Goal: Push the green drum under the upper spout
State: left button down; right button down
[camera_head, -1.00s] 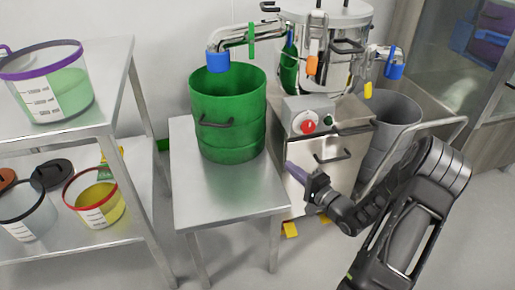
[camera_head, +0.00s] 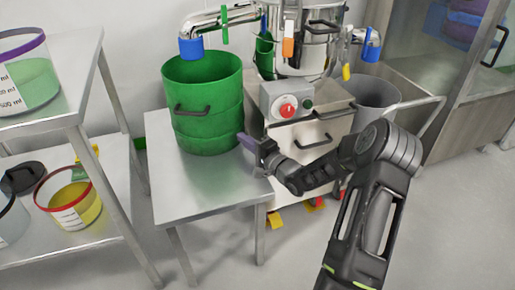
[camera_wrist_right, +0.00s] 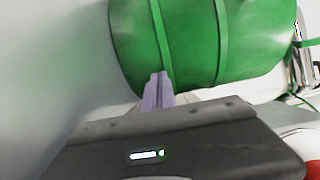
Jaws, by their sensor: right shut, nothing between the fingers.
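The green drum (camera_head: 207,125) stands upright and open-topped on a small steel table (camera_head: 205,190), with a dark handle on its front. A steel spout with a blue end (camera_head: 192,48) hangs over the drum's back rim, left of its middle. A second blue-ended spout (camera_head: 372,45) is on the machine's right. My right gripper (camera_head: 243,141) is shut and empty at the drum's lower right side. In the right wrist view its pale purple fingertips (camera_wrist_right: 159,80) overlap the drum's wall (camera_wrist_right: 190,45); I cannot tell whether they touch. My left gripper is out of view.
The steel machine (camera_head: 300,130) with a red button stands right of the table, close to my right arm. A steel rack (camera_head: 60,110) with containers stands at the left. The table's front is clear.

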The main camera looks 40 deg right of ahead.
aim_at(225, 139)
jog(key=shift+w+a, duration=0.5)
jog(key=shift+a, duration=0.05)
jog(key=w+a, duration=0.1)
jog(key=a, duration=0.1)
jog(key=w+a, duration=0.1)
jog(key=w, duration=0.1)
jog(key=shift+w+a, duration=0.2)
jog(key=shift+a, duration=0.15)
